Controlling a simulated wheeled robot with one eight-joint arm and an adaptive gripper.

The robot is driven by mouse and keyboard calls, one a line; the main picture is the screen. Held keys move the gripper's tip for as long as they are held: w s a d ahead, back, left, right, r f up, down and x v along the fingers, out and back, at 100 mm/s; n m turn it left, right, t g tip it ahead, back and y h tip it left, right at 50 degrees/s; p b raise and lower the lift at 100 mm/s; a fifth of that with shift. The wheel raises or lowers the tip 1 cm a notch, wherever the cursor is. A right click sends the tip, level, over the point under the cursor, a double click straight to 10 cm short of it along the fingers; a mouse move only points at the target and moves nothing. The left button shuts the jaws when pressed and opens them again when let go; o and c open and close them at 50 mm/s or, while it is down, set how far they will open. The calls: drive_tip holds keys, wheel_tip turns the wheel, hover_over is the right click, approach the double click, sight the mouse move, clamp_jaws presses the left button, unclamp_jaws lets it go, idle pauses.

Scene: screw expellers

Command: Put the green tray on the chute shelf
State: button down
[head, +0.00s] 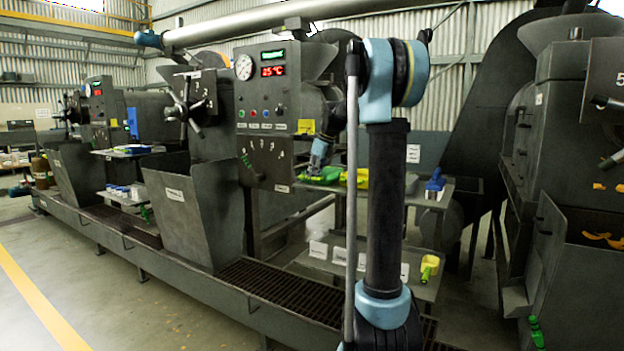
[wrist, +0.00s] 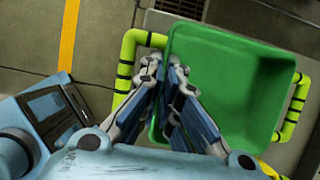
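The green tray (wrist: 230,85) fills the middle and right of the wrist view, with yellow-green, black-banded handles on its left and right sides. Its inside looks empty. My gripper (wrist: 166,66) is at its left wall, one finger outside and one inside, shut on the rim. A shelf (head: 427,195) beside the machine in the head view carries a blue item and green and yellow-green items. I cannot tell whether it is the chute shelf.
A lower shelf (head: 340,268) holds white labels and a yellow-green item (head: 429,267). Grey hoppers (head: 190,210) and a floor grating (head: 285,295) line the machines. Another machine (head: 570,150) stands at right. Open floor (head: 100,290) lies at left.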

drive_tip(key=shift+f, duration=0.2)
drive_tip(key=c, duration=1.8)
unclamp_jaws()
drive_tip(key=v, duration=1.2)
